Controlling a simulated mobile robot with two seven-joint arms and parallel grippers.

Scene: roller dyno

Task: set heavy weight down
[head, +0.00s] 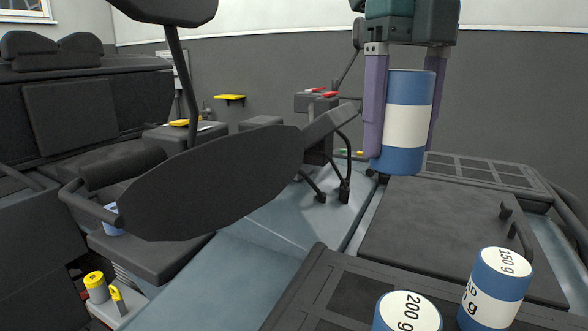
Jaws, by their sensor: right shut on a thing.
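A blue cylinder weight (406,125) with a white band hangs upright between the purple fingers of my right gripper (402,145), which is shut on it. It is held above a dark flat panel (440,225), and a gap seems to show below it. Two more blue and white weights stand at the bottom right: one marked 150 g (496,290) and one marked 200 g (407,312), cut off by the frame edge. No marking shows on the held weight. My left gripper is not in view.
A large dark rounded panel (215,185) crosses the left middle and hides what is behind it. A raised handle (515,225) stands on the dark panel at right. A blue cup-like object (112,220) and yellow items (95,285) are at left.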

